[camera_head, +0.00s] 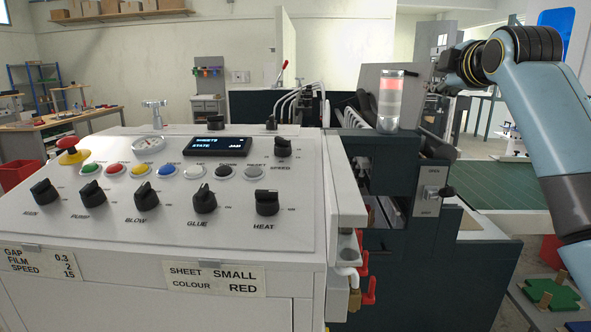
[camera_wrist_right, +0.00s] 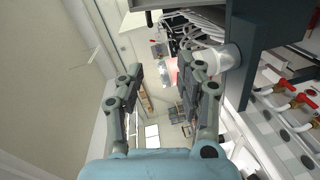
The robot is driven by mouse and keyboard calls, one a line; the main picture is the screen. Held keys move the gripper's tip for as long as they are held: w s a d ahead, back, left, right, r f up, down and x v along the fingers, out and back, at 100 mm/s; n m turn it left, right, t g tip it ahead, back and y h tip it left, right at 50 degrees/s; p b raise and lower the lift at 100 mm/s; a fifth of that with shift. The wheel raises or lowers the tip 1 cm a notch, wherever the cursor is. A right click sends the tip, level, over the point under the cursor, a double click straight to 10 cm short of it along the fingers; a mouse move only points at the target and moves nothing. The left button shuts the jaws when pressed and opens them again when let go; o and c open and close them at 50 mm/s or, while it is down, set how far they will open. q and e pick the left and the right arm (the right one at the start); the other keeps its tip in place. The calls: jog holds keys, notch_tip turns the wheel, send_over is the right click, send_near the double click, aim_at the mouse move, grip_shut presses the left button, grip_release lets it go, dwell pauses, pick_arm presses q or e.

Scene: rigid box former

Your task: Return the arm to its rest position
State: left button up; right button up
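My right arm comes in from the right edge of the head view, blue-grey with dark joints. Its gripper (camera_head: 447,72) is raised at the upper right, beyond the machine's dark side section, and is partly hidden by the wrist. In the right wrist view the right gripper (camera_wrist_right: 161,72) has its two dark fingers spread apart with nothing between them. My left arm and gripper do not show.
The white control panel (camera_head: 150,236) with knobs and buttons fills the left. A signal lamp (camera_head: 390,101) with a red band stands left of the right arm. A green conveyor bed (camera_head: 490,180) lies below the arm. Red-handled valves (camera_head: 368,280) stick out from the machine's side.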

jog(key=s+f+g+b, duration=0.2)
jog(key=s+f+b, duration=0.15)
jog(key=f, duration=1.35)
jog(key=s+f+g+b, duration=0.2)
jog(key=f+g+b, duration=0.15)
jog(key=f, duration=1.25)
jog(key=s+f+m+g+b, duration=0.15)
jog(key=s+f, duration=0.35)
jog(key=f, duration=0.6)
jog(key=s+d+f+g+b, duration=0.1)
jog(key=s+f+b, duration=0.2)
jog(key=s+f, duration=0.55)
jog(key=s+f+m+g+b, duration=0.1)
jog(key=s+f+b, duration=0.1)
jog(key=f, duration=1.1)
jog(key=s+d+f+m+g+b, duration=0.1)
jog(key=s+f+m+g+b, duration=0.25)
jog(key=s+f, duration=1.6)
jog(key=s+f+m+g+b, duration=0.1)
jog(key=s+f+m, duration=0.3)
jog(key=s, duration=0.9)
jog(key=s+f+m+g+b, duration=0.2)
jog(key=s+f+m, duration=0.3)
jog(key=s, duration=0.9)
notch_tip(320, 180, down, 3)
jog(key=shift+s+d+f, duration=0.1)
jog(key=shift+s+d, duration=0.2)
jog(key=shift+d, duration=0.05)
